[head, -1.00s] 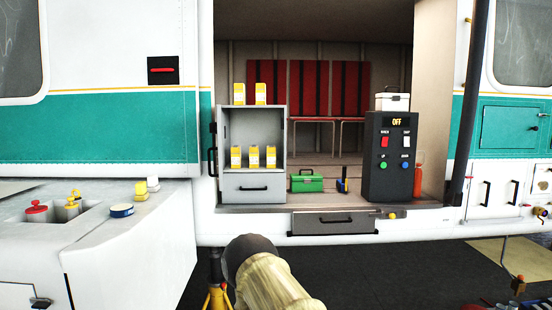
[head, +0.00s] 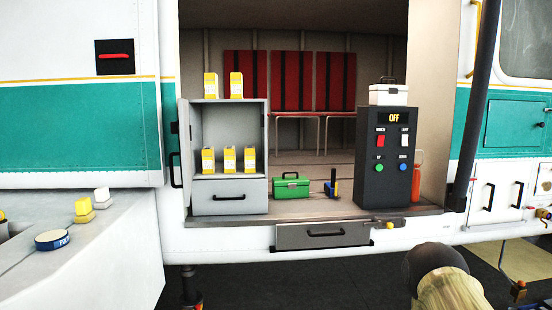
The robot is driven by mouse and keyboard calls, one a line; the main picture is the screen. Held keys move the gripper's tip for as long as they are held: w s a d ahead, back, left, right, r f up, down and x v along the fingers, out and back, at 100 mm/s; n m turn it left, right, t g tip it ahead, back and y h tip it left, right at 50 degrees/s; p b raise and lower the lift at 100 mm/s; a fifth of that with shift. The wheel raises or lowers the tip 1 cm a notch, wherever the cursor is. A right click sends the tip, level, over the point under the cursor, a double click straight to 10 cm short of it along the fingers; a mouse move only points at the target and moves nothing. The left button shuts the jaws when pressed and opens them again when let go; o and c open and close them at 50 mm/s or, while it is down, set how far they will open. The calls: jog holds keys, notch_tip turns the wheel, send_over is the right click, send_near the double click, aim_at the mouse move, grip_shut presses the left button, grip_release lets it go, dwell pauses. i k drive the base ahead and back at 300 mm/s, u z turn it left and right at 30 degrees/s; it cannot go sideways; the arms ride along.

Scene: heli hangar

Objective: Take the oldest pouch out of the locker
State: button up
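The grey locker (head: 230,186) stands at the left of the helicopter's open doorway, its door (head: 183,150) swung open to the left. Three yellow and white pouches stand on its shelf: a left one (head: 208,161), a middle one (head: 229,160) and a right one (head: 250,160). Two more stand on top, a left one (head: 211,86) and a right one (head: 236,86). Their labels are too small to read, so I cannot tell which is oldest. My gripper is not in view; only part of my arm shows at the bottom right.
Right of the locker are a green toolbox (head: 291,187), a small blue and black item (head: 331,187) and a black control box (head: 386,160) reading OFF. A drawer (head: 323,235) juts below the sill. A white counter (head: 105,265) fills the lower left.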

aim_at(229, 156)
jog(key=i, duration=0.8)
jog(key=u, duration=0.9)
jog(key=i, duration=0.55)
jog(key=u, duration=0.5)
